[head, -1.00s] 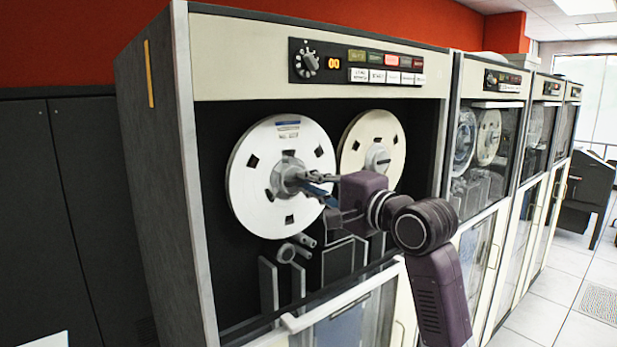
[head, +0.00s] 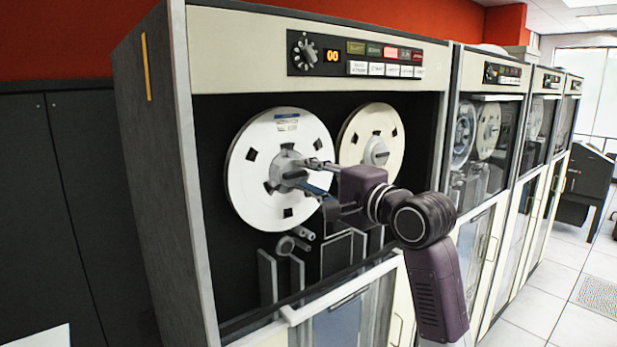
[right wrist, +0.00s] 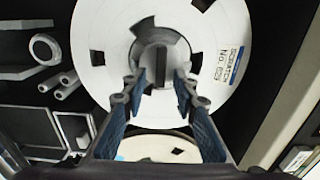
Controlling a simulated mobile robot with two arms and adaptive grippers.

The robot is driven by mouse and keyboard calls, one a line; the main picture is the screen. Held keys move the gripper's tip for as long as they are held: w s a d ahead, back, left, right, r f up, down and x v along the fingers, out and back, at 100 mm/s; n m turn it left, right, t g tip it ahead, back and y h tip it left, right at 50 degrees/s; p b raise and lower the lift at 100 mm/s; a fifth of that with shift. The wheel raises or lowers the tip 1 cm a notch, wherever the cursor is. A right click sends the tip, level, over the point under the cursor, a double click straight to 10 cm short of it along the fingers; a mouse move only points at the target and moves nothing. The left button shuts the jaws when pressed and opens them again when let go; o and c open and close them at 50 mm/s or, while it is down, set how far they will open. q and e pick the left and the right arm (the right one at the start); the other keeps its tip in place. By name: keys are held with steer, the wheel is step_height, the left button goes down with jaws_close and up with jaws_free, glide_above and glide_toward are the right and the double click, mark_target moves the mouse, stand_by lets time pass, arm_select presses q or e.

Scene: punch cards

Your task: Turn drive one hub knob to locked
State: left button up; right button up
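The drive one hub knob (head: 288,172) is a grey knob at the centre of the left white reel (head: 250,150) on the nearest tape cabinet. In the right wrist view the knob shows as a round grey hub with a raised bar (right wrist: 161,62). My right gripper (head: 303,174) is at the front of this hub, reaching in from the right. In the right wrist view its fingers (right wrist: 160,80) are apart, one on each side of the bar, with gaps showing. Whether a fingertip touches the hub is not clear. My left gripper is not in view.
A second reel (head: 372,140) sits just right of the first. Above is a panel with a dial (head: 306,54) and coloured buttons. Rollers (head: 290,243) and a lowered glass door with a white top edge (head: 340,290) lie below. More cabinets stand to the right.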

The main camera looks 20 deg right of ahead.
steer(key=v, duration=1.2)
